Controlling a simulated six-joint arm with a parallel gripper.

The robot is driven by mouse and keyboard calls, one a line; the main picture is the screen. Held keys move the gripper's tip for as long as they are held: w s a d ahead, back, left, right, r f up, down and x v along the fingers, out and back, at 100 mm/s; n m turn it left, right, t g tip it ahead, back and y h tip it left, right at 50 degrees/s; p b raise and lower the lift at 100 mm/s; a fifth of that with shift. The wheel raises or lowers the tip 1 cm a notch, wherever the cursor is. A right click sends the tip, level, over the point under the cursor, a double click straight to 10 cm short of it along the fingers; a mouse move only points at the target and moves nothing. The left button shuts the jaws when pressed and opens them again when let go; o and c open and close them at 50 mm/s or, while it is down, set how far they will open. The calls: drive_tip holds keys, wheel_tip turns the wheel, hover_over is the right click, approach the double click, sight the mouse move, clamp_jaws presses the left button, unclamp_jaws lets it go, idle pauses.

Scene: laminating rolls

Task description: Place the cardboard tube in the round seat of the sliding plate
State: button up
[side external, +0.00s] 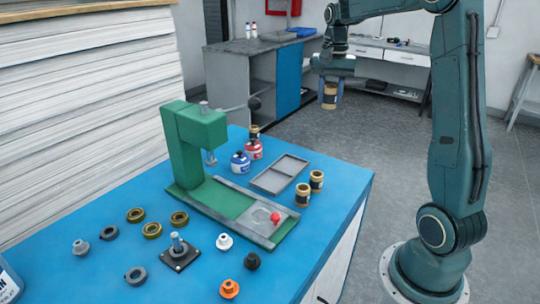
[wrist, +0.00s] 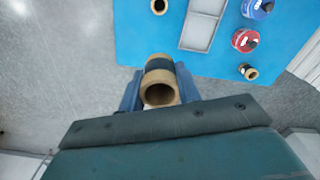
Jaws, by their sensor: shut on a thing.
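My gripper (side external: 331,80) is shut on a cardboard tube (side external: 330,97), tan with a dark band. It holds the tube in the air past the table's far right edge. In the wrist view the tube (wrist: 159,84) sits between the blue fingers, its hollow end facing the camera. The sliding plate (side external: 262,220) lies at the front of the green press (side external: 196,145).
Two more tubes (side external: 310,188) stand near the table's right edge. A grey two-part tray (side external: 280,174) lies behind them. Red and blue bottles (side external: 247,157) and another tube (side external: 254,131) stand near the press. Rings, knobs and a black-based post (side external: 178,251) occupy the front left.

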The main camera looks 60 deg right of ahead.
wheel_tip(320, 180, up, 3)
drive_tip(key=shift+r, duration=0.1)
drive_tip(key=w+a+n, duration=0.2)
drive_tip(key=a+n, duration=0.3)
drive_tip(key=a, duration=0.8)
drive_tip(key=w+a+n, duration=0.2)
drive_tip(key=a+n, duration=0.2)
drive_tip(key=a, duration=1)
wheel_tip(320, 180, down, 21)
drive_tip(key=shift+d+f, duration=0.1)
drive_tip(key=shift+f, duration=2.1)
